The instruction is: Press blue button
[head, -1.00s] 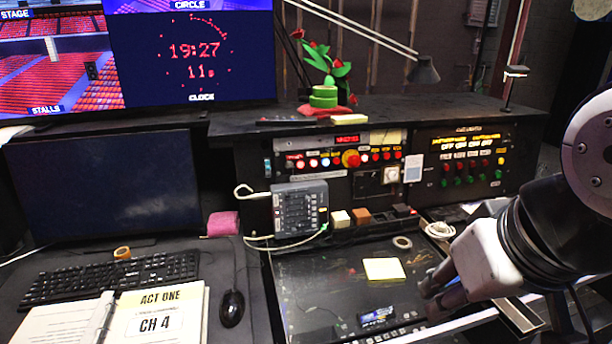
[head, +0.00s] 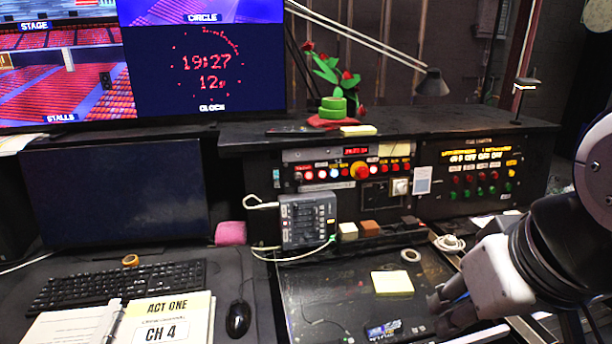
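The control panel (head: 350,190) on the console's upright face has a row of small lit buttons. My gripper (head: 440,310) is at the lower right, above the dark desk surface, pointing left and down. It is well to the right of and lower than the button row, and apart from it. Nothing is seen held. The fingers are dark and small, so their opening is unclear.
A grey keypad box (head: 307,221) with cables stands below the button row. A lamp (head: 432,84) overhangs the console. A second panel (head: 480,172) is at right.

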